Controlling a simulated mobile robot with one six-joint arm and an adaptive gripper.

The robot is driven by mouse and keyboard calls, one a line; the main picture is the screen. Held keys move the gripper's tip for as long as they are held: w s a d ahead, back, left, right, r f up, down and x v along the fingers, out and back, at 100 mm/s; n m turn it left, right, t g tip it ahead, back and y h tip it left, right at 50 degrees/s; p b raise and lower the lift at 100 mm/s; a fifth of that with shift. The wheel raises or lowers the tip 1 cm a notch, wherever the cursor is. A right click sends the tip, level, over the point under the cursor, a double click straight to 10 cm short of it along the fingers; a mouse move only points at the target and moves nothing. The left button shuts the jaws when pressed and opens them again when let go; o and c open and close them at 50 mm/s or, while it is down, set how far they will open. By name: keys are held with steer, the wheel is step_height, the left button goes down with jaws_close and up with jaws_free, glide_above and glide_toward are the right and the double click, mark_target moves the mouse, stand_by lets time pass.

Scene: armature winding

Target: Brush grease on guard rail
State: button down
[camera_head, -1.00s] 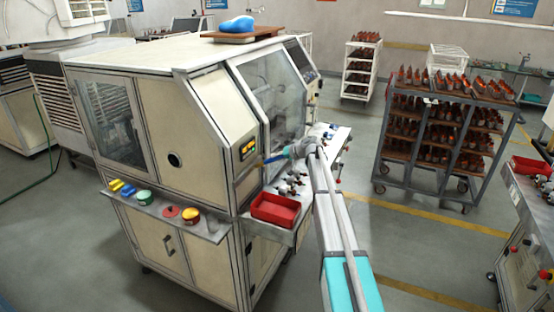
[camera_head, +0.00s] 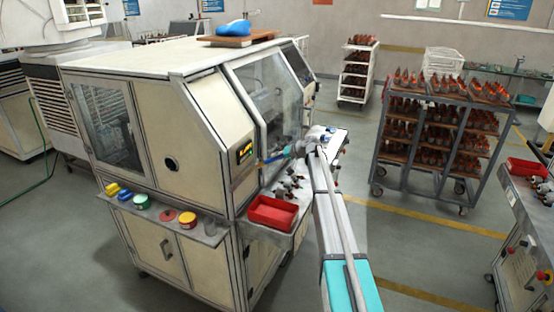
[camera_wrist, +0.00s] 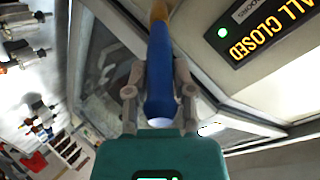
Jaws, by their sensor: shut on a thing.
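My gripper (camera_head: 290,152) is shut on a blue-handled brush (camera_head: 272,159) beside the front of the cream winding machine (camera_head: 205,120). In the wrist view, the gripper's fingers (camera_wrist: 158,92) clasp the blue handle (camera_wrist: 160,60). The brush's ochre far part (camera_wrist: 160,10) runs out of the top of the picture, so its tip is hidden. The machine has a clear guard window (camera_head: 262,85) in a pale frame. I cannot tell which strip is the guard rail, or whether the brush touches it. A lit panel (camera_wrist: 262,30) reads "ALL CLOSED".
A front shelf (camera_head: 300,190) holds a red tray (camera_head: 272,212) and several armatures. A left ledge bears a green tin (camera_head: 141,201), a yellow tin (camera_head: 187,219) and small blocks. A loaded rack (camera_head: 440,130) stands right, with open floor between.

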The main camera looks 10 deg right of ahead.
stand_by(0.3)
steer(key=w+d, duration=0.2)
steer(key=shift+w, duration=0.3)
steer(key=shift+a, duration=0.1)
stand_by(0.8)
steer(key=shift+s+a, duration=0.45)
steer(key=shift+s, duration=0.25)
steer(key=shift+s+a, duration=0.45)
steer(key=shift+s, duration=0.2)
steer(key=shift+s+a, duration=0.1)
steer(key=shift+s+a, duration=0.95)
steer(key=shift+s, duration=0.2)
